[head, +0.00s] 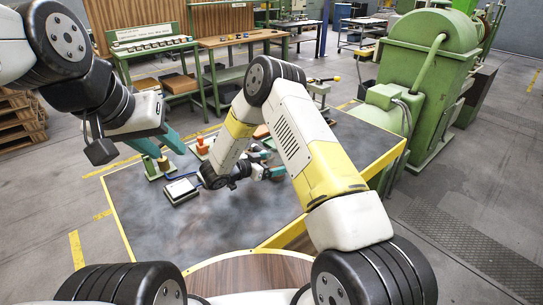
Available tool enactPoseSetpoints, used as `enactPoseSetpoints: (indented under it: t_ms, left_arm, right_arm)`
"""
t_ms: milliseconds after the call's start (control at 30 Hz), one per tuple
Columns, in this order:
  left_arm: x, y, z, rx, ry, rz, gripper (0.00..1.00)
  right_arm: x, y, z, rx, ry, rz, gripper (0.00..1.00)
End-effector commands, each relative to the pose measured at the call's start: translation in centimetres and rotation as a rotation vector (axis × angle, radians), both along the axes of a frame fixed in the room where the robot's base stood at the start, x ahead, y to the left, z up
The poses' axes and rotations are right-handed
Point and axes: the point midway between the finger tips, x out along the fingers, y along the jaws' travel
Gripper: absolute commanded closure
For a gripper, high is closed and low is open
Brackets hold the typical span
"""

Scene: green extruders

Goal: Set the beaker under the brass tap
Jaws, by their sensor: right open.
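My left gripper (173,154) hangs over the table's far left part, its teal fingers apart. Just below it is a small green stand with a brass-coloured part (163,163); I cannot tell whether this is the brass tap. I cannot make out the beaker; it may be hidden behind my arms or too small to tell. My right gripper (272,163) is low over the middle of the table, its teal fingers apart and partly hidden by my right arm. I see nothing held in either gripper.
The dark table (245,215) has a yellow edge and free room at the front left. A flat, white-topped device (181,190) lies near the green stand. An orange-red object (203,146) stands farther back. A large green machine (425,75) is beyond the table's right side.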

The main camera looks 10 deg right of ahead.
Motion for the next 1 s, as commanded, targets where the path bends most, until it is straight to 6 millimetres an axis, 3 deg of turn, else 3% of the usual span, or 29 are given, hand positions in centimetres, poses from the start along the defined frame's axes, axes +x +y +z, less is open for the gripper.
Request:
enactPoseSetpoints:
  t_ms: [200, 533, 900, 1000]
  left_arm:
    - [0.0, 0.0, 0.0, 0.0, 0.0, 0.0, 0.64]
    - [0.0, 0.0, 0.0, 0.0, 0.0, 0.0, 0.64]
    - [0.0, 0.0, 0.0, 0.0, 0.0, 0.0, 0.64]
    - [0.0, 0.0, 0.0, 0.0, 0.0, 0.0, 0.64]
  right_arm:
    - [1.3, -2.8, -1.0, 0.0, 0.001, -0.003, 0.12]
    - [1.7, -3.3, -1.2, 0.0, -0.001, 0.0, 0.14]
    - [1.7, -3.3, -1.1, 0.0, -0.001, 0.0, 0.87]
    - [1.7, -3.3, -1.1, 0.0, -0.002, -0.001, 0.91]
